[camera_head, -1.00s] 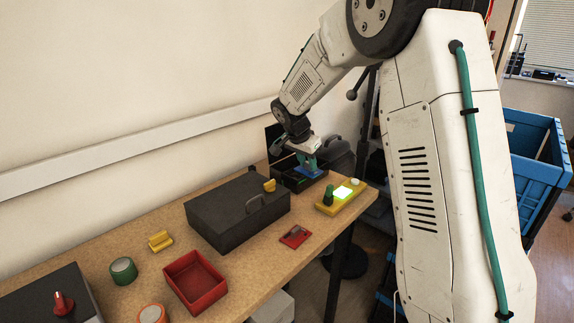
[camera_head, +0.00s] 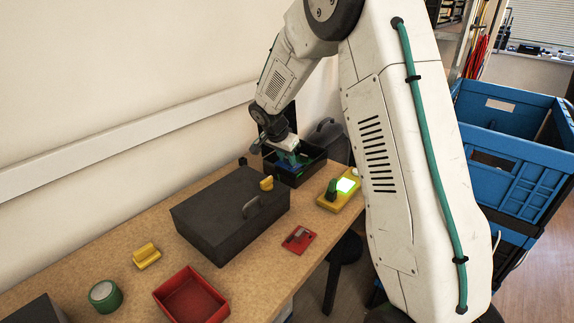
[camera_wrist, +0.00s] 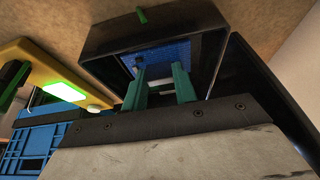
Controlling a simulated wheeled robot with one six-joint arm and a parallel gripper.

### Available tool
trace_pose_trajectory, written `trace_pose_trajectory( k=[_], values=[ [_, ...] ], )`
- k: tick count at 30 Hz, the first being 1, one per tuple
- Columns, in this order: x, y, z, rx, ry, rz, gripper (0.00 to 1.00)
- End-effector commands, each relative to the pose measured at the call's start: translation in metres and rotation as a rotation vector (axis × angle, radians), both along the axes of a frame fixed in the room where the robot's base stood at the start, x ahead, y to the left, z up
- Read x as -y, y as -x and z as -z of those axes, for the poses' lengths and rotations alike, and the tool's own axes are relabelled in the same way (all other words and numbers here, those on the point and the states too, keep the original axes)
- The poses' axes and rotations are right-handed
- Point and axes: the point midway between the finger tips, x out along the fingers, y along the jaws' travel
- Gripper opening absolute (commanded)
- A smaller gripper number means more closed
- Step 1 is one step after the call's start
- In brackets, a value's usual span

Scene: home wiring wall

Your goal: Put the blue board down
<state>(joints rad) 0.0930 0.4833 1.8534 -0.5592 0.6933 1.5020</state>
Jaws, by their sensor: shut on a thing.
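My gripper (camera_head: 288,158) is shut on the blue board (camera_head: 290,167). It points down into an open black box (camera_head: 316,171) at the far end of the workbench. The board shows inside the box's rim, partly hidden by the fingers and box wall. In the wrist view, the green fingers (camera_wrist: 160,90) reach to the blue board (camera_wrist: 178,57), which lies within the walls of the black box (camera_wrist: 105,45). I cannot tell whether the board touches the box floor.
A closed dark case (camera_head: 225,215) stands near the box. A yellow block with a lit green panel (camera_head: 346,186) is to the right. A red card (camera_head: 299,239), yellow piece (camera_head: 146,255), green roll (camera_head: 104,295) and red tray (camera_head: 190,298) lie nearer. Blue crates (camera_head: 505,150) stand right.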

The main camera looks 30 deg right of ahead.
Motion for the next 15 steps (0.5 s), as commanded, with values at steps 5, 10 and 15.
trace_pose_trajectory(
  k=[5,10,15],
  values=[
    [0.001,0.001,0.026,-0.003,0.0,0.002,0.0],
    [0.001,0.001,0.029,0.0,0.0,0.002,0.0],
    [0.001,0.001,0.031,-0.002,0.0,0.002,0.0]
  ],
)
